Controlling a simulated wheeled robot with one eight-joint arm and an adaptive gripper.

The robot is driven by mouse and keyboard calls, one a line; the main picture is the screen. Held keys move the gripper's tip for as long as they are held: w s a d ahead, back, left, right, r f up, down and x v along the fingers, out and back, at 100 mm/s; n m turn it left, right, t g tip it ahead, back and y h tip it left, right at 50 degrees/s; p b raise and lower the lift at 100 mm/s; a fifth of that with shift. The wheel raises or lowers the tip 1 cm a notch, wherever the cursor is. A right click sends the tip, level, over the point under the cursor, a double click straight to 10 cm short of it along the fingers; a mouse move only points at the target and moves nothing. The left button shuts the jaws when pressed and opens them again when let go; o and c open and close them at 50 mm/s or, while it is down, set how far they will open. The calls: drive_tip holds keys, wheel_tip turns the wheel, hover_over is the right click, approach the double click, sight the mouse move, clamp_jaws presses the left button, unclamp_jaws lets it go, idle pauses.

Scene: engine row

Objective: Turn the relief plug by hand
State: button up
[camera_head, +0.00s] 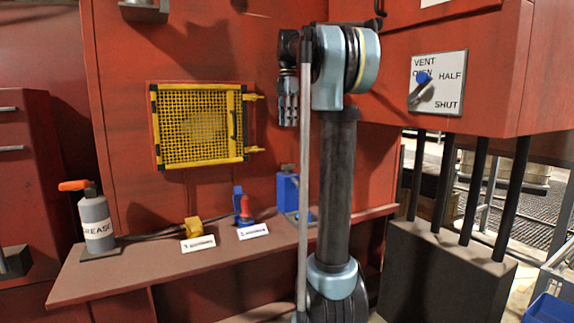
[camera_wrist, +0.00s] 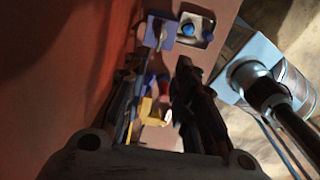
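My gripper (camera_head: 288,108) hangs pointing down above the back of the shelf, right of the yellow mesh guard. In the wrist view its two fingers (camera_wrist: 160,72) are apart with nothing between them. Below stand a red fitting on a blue bracket (camera_head: 243,208), a yellow block (camera_head: 194,228) and a blue block (camera_head: 289,192), partly hidden by my arm. White labels lie in front of two of them, too small to read, so I cannot tell which is the relief plug. The wrist view shows a blue block (camera_wrist: 160,33) and a blue knob (camera_wrist: 188,29) beyond the fingers.
The mesh guard (camera_head: 200,127) is shut on the red wall. A grease bottle (camera_head: 96,220) stands at the shelf's left end. A vent plate (camera_head: 438,83) with a blue-knobbed lever is at the upper right. Black pipes (camera_head: 480,185) run down below it.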

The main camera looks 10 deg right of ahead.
sight(288, 168)
wheel_tip(288, 168, down, 17)
drive_tip(key=shift+s+r, duration=0.1)
idle(0.5)
